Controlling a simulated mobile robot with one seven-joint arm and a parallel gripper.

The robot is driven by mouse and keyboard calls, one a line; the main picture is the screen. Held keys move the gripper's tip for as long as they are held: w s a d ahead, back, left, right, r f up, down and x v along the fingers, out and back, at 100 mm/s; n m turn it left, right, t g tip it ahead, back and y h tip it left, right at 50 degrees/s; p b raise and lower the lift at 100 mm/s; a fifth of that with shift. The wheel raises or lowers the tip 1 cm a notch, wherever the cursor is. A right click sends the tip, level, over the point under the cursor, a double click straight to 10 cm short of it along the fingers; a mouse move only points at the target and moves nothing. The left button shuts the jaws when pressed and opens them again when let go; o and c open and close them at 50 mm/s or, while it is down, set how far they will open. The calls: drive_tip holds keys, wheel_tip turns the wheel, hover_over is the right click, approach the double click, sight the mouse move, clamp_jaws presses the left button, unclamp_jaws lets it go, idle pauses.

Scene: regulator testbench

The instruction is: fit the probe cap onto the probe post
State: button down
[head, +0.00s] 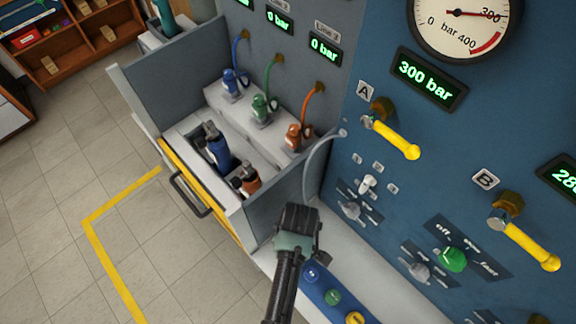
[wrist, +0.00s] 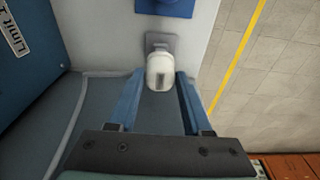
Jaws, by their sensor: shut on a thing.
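My gripper (head: 297,232) is over the white ledge at the foot of the blue panel, beside the open drawer's near corner. In the wrist view its two blue fingers (wrist: 160,78) are shut on a small white rounded piece, which looks like the probe cap (wrist: 160,72). Just beyond the cap is a small grey square base (wrist: 160,43), probably that of the probe post. The cap overlaps this base in the picture, and I cannot tell whether they touch. No post shaft shows clearly. In the head view my gripper hides the cap and the base.
A blue strip (head: 333,297) with coloured buttons lies close by on the ledge. The open drawer (head: 180,160) holds blue and orange devices. Yellow levers (head: 400,139) stick out of the panel. A grey hose (head: 312,160) hangs near my gripper. The tiled floor is clear.

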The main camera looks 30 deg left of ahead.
drive_tip(key=shift+f+b, duration=1.2)
drive_tip(key=shift+f, duration=0.55)
idle(0.4)
drive_tip(key=shift+c, duration=1.3)
unclamp_jaws()
wheel_tip(320, 180, up, 13)
drive_tip(key=d, duration=0.1)
drive_tip(key=shift+s+d, duration=0.25)
